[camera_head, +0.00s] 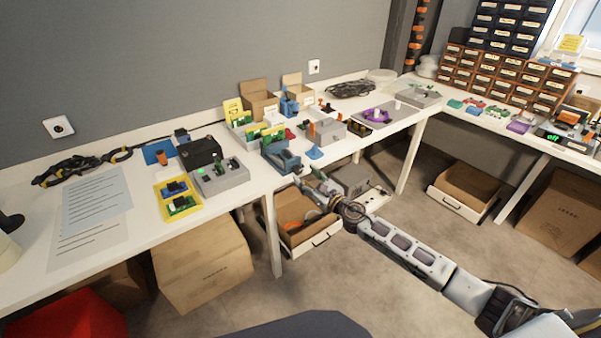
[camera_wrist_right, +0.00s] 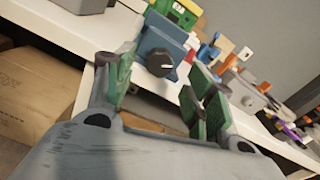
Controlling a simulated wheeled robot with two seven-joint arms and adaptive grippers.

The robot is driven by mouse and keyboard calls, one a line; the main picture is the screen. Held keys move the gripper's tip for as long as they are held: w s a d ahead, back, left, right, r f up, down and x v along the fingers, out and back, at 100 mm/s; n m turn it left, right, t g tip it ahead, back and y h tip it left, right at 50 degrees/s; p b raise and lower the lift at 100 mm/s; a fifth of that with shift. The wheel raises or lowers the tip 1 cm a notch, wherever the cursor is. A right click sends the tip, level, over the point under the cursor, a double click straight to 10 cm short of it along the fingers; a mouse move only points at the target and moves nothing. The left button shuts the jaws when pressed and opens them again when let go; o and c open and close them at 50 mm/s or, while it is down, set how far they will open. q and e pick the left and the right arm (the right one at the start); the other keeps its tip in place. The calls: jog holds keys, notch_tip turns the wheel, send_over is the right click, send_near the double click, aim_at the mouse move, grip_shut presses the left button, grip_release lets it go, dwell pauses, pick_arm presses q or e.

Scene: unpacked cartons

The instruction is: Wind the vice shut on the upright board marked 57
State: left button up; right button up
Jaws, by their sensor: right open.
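The blue vice (camera_head: 281,158) stands at the front edge of the long white table. In the right wrist view the vice (camera_wrist_right: 163,35) shows its front, with a round dark knob (camera_wrist_right: 160,63) bearing a pale mark. My right gripper (camera_head: 303,181) is just in front of the vice, below table-top height. In the right wrist view my right gripper (camera_wrist_right: 163,84) is open, its green-padded fingers apart with the knob between and beyond them, not gripped. Green and yellow boards (camera_head: 263,133) show behind the vice; I cannot read 57 on any. My left gripper is out of view.
A grey fixture block (camera_head: 222,177) and a yellow tray (camera_head: 178,208) lie left of the vice. Below are an open drawer box (camera_head: 312,238) and a closed carton (camera_head: 203,262).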

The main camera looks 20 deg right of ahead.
aim_at(300, 171)
jog(key=shift+x, duration=2)
jog(key=shift+c, duration=0.4)
jog(key=c, duration=0.9)
